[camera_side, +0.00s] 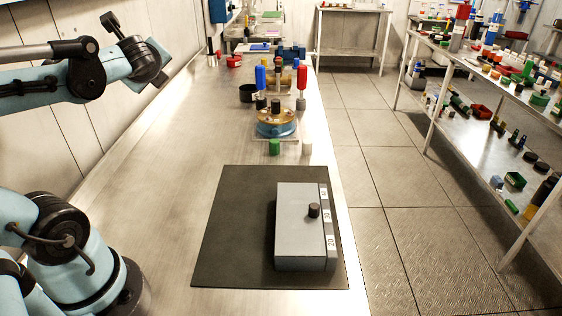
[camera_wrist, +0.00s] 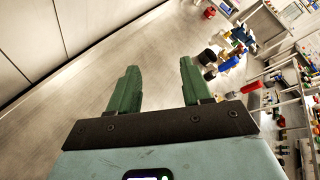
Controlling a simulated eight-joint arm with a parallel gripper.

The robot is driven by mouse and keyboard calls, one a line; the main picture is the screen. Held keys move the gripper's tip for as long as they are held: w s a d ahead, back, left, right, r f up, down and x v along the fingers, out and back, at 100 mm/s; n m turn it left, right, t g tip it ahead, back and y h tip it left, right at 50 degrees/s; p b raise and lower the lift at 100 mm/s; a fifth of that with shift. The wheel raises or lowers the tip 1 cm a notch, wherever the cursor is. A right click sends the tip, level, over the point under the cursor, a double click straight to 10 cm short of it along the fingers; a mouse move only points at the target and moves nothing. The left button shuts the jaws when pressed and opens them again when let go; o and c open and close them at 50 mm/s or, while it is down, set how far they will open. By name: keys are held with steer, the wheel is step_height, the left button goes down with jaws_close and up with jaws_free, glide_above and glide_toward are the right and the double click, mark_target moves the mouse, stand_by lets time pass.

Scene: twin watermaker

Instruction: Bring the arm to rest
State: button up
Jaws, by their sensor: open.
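My gripper (camera_wrist: 158,78) shows in the wrist view with its two green fingers apart. Nothing is between them, and the bare metal bench top lies beyond. In the side view my arm (camera_side: 105,68) is raised over the left side of the bench (camera_side: 150,165), clear of everything standing on it. My gripper's fingers cannot be made out in the side view.
A grey box with a black knob (camera_side: 313,210) sits on a dark mat (camera_side: 235,240) near the front. Behind it stand a blue-and-brass fitting (camera_side: 277,128), green (camera_side: 274,147) and white (camera_side: 307,147) pieces, and red (camera_side: 301,78) and blue-topped (camera_side: 260,78) items. The bench's left side is clear.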

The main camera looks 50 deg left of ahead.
steer(key=w+d+f+n+h, duration=0.1)
steer(key=d+f+n+h, duration=0.5)
steer(key=d, duration=0.5)
steer(key=w+d+f+n+t+h, duration=0.1)
steer(key=d+f+n+h, duration=0.5)
steer(key=d+n, duration=0.3)
steer(key=d, duration=0.3)
steer(key=shift+d+f+t, duration=0.25)
steer(key=shift+f+t, duration=0.05)
steer(key=shift+f, duration=0.05)
